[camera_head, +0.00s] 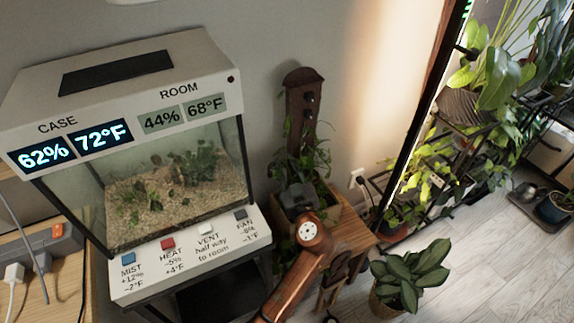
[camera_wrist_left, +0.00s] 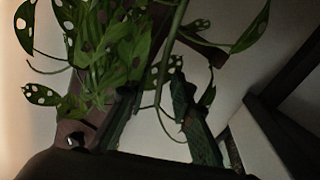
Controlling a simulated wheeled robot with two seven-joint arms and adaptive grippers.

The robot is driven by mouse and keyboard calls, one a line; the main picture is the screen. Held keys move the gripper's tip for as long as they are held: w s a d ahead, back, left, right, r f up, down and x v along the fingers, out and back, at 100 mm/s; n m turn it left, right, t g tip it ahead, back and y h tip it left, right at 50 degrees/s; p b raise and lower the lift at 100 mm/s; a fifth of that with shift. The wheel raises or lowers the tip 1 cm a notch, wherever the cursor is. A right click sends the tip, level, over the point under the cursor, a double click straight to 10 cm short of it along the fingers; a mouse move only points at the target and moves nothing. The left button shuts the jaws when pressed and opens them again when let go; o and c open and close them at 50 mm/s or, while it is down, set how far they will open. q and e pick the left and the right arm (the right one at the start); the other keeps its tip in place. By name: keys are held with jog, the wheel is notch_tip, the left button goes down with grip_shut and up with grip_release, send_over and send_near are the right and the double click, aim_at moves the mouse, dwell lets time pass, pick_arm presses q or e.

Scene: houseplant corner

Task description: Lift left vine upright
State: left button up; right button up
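A leafy vine plant (camera_head: 318,158) grows around the foot of a brown wooden post (camera_head: 304,95) with dark clips on its face. In the left wrist view its perforated leaves (camera_wrist_left: 85,40) hang close in front of me, and a thin stem (camera_wrist_left: 160,98) runs down between my fingers. My left gripper (camera_head: 297,197) is at the plant's base, in front of the post; its two fingers stand apart in the left wrist view (camera_wrist_left: 155,105). I cannot tell which stem is the left vine. Part of the plant is hidden behind the gripper. My right gripper is not in view.
A glass case (camera_head: 175,185) with displays and buttons stands close on the left. The plant's planter (camera_head: 335,212) is on a wooden stand (camera_head: 355,236). A potted plant (camera_head: 410,275) is on the floor to the right, before a plant shelf (camera_head: 470,190). Floor at lower right is clear.

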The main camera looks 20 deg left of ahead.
pick_arm(q)
grip_shut()
dwell(0.3)
jog(key=shift+w+d+r+m, duration=0.15)
jog(key=shift+w+d+m, duration=0.65)
jog(key=shift+w, duration=0.25)
jog(key=shift+o, duration=0.7)
grip_release()
jog(key=shift+d, duration=0.1)
